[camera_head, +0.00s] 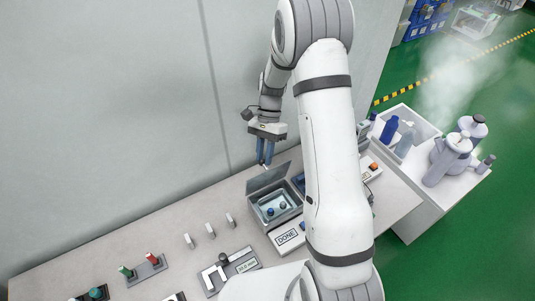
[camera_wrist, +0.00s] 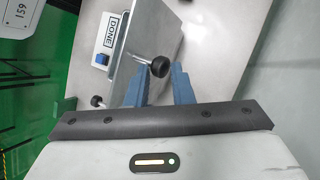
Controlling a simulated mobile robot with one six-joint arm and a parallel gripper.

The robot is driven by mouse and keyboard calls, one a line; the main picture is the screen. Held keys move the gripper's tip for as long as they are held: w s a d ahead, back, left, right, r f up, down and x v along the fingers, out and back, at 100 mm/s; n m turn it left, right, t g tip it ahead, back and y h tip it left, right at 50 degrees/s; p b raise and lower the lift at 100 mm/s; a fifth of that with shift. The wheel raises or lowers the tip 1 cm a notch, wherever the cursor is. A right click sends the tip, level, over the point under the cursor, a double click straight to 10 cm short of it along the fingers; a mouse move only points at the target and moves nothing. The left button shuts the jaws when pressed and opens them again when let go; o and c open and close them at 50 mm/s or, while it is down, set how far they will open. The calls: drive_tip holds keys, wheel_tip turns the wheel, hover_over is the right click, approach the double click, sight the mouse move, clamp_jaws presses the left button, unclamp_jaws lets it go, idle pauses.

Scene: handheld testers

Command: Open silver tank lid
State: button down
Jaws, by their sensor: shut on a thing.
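The silver tank (camera_head: 263,222) stands on the bench, left of my arm in the head view. Its lid (camera_head: 266,178) is raised and tilted up at the back edge, so the inside shows, with small blue and dark round pieces in it. My gripper (camera_head: 265,164) is at the top of the raised lid, its blue fingers pointing down. In the wrist view my gripper (camera_wrist: 159,73) is shut on the lid's black knob (camera_wrist: 160,67), which sits between the fingertips on a thin metal stem. The silver lid (camera_wrist: 143,42) extends beyond it.
A box marked DONE (camera_head: 287,238) stands beside the tank at its right front. A caliper-like tester (camera_head: 225,272) and several small upright pieces (camera_head: 210,230) are to the left. A white side table (camera_head: 440,200) holds bottles and a bin. The wall is close behind my gripper.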

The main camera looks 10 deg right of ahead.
drive_tip(key=c, duration=1.1)
unclamp_jaws()
drive_tip(key=shift+s+a+f, duration=0.1)
drive_tip(key=shift+a+f, duration=0.1)
drive_tip(key=shift+f, duration=0.3)
drive_tip(key=shift+s+a+f, duration=0.1)
drive_tip(key=shift+a+f, duration=0.05)
drive_tip(key=shift+f, duration=0.35)
drive_tip(key=shift+r, duration=0.15)
drive_tip(key=shift+c, duration=0.2)
drive_tip(key=shift+w+r, duration=0.15)
drive_tip(key=shift+r, duration=0.1)
drive_tip(key=shift+c, duration=0.6)
wheel_tip(320, 180, up, 10)
drive_tip(key=b, duration=0.1)
drive_tip(key=shift+s, duration=0.2)
drive_tip(key=shift+d, duration=0.1)
drive_tip(key=shift+c, duration=0.2)
